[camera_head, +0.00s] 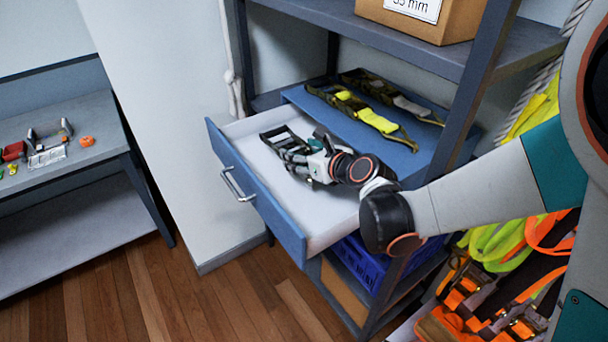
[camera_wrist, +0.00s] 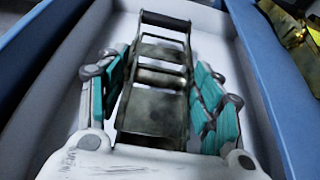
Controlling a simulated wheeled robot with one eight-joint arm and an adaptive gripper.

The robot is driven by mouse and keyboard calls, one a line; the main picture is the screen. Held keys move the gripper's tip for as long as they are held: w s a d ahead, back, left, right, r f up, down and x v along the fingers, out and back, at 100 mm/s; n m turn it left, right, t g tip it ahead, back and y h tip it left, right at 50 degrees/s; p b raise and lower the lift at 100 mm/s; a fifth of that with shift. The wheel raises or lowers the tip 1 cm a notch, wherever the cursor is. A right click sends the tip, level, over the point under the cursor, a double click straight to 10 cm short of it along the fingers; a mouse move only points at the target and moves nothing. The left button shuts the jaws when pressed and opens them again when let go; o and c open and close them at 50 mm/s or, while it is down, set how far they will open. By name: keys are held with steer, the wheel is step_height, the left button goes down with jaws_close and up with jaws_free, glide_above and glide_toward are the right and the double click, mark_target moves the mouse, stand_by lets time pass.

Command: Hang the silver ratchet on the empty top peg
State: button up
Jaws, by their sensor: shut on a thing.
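The silver ratchet (camera_wrist: 158,80) is a dull metal frame with a crossbar and open slots. It lies between the teal-padded fingers of my gripper (camera_wrist: 163,100), inside the white-lined drawer. In the head view my gripper (camera_head: 300,160) is low in the open blue drawer (camera_head: 250,190), and the far end of the ratchet (camera_head: 276,137) shows beyond the fingers. My gripper is shut on the ratchet. Whether the ratchet still touches the drawer floor cannot be told. No empty top peg can be made out in either view.
Straps with yellow buckles (camera_head: 380,121) lie on the blue surface behind the drawer. A shelf post (camera_head: 468,90) stands to the right. Orange and yellow straps (camera_head: 500,250) hang at the right. A grey bench (camera_head: 70,150) with small items stands at the left.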

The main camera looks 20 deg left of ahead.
steer(key=shift+f+b, duration=1.6)
steer(key=shift+f, duration=1.15)
steer(key=o, duration=1.7)
steer(key=shift+r, duration=0.1)
